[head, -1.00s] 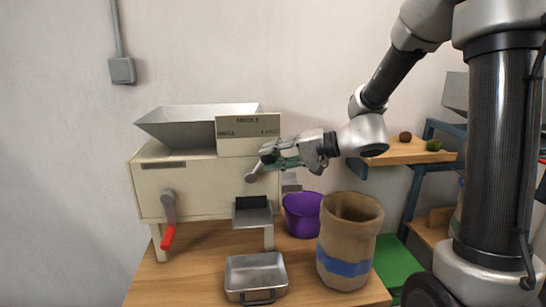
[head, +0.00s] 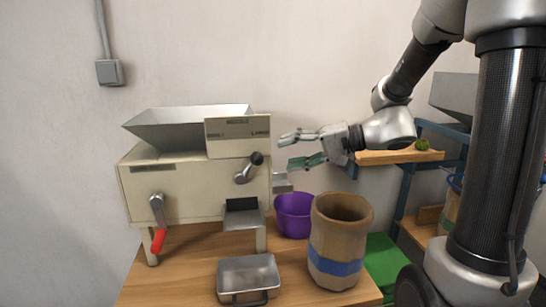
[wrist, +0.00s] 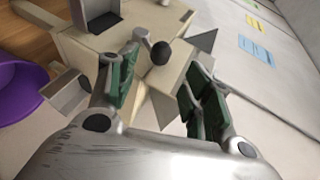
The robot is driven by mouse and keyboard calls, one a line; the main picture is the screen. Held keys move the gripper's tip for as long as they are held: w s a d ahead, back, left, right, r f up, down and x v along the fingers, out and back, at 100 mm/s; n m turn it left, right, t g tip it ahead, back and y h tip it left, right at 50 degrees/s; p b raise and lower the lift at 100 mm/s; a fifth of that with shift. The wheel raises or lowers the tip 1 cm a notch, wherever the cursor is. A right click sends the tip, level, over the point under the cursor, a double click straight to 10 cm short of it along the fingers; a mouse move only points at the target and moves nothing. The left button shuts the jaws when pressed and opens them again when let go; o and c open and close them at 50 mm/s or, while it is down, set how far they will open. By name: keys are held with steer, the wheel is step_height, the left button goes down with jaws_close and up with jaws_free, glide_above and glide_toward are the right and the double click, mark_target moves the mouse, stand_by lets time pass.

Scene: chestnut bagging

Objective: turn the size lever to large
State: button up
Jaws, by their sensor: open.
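The size lever (head: 249,168) is a short grey arm with a black knob on the front of the cream machine (head: 170,195). It slants up and to the right, its knob under the LARGE end of the label plate (head: 225,145). My gripper (head: 289,151) is open and empty, to the right of the knob and apart from it. In the wrist view the lever's black knob (wrist: 160,53) shows beyond and between the two open fingers (wrist: 162,72). Nothing hides the lever in the head view.
A red-handled crank (head: 158,225) is on the machine's left front. A metal tray (head: 248,277), a purple bucket (head: 294,215) and a sack with a blue band (head: 339,240) stand on the wooden table (head: 185,268). A shelf (head: 400,157) is behind my wrist.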

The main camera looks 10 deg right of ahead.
steer(key=v, duration=0.3)
steer(key=shift+s+d+r, duration=0.1)
steer(key=shift+s+d, duration=0.05)
steer(key=shift+d, duration=0.2)
steer(key=s+d+f+m+g+h, duration=0.2)
steer(key=s+d+f+g+h, duration=0.4)
steer(key=s+f, duration=0.4)
steer(key=s+d+r+n+t+h, duration=0.4)
steer(key=s+d+r+n+h, duration=0.1)
steer(key=s+d+r+h, duration=0.2)
steer(key=shift+s+d+r+n, duration=0.3)
steer(key=shift+s+d, duration=0.4)
steer(key=shift+s, duration=0.25)
